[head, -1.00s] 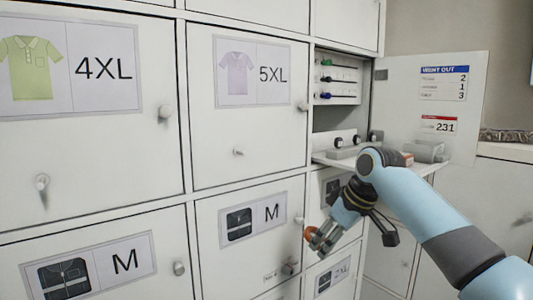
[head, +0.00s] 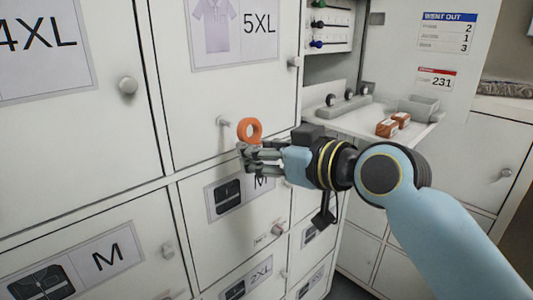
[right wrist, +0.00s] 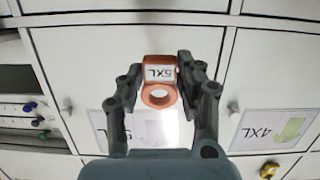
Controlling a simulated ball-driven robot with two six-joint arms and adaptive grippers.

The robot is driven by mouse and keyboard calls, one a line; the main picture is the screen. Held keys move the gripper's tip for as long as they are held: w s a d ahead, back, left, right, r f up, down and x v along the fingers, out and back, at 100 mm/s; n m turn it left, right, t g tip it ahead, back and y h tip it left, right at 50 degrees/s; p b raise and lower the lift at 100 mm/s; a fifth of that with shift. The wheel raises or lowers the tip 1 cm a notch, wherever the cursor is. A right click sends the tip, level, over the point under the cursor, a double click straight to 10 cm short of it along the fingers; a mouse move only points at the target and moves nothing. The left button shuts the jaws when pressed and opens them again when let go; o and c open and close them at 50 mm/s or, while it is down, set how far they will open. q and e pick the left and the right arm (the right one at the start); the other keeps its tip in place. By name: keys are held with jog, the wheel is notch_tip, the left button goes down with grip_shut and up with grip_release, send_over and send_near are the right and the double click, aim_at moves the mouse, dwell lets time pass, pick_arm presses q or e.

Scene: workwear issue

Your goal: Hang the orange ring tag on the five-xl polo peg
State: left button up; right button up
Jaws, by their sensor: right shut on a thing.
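The orange ring tag (head: 249,130) is held upright at the fingertips of my right gripper (head: 246,149). The five-xl polo peg (head: 222,121) sticks out low on the door with the purple polo and 5XL label (head: 230,25). The ring appears just right of the peg in the head view, not around it; the depth gap is hard to judge. I cannot make out the peg in the right wrist view. My left gripper is not in view.
The 5XL door's round knob (head: 294,62) is at its right edge, and the 4XL door's knob (head: 128,86) is to the left. M doors lie below. A pale shelf (head: 375,128) at right carries orange-brown items (head: 393,125) and a grey tray (head: 418,107).

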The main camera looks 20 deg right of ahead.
jog(key=shift+x, duration=0.9)
jog(key=x, duration=0.1)
jog(key=b+x, duration=0.1)
jog(key=x, duration=0.1)
jog(key=b+x, duration=0.1)
jog(key=x, duration=0.1)
jog(key=shift+w+r, duration=0.1)
jog(key=shift+r, duration=0.2)
jog(key=shift+w, duration=0.15)
jog(key=o, duration=0.9)
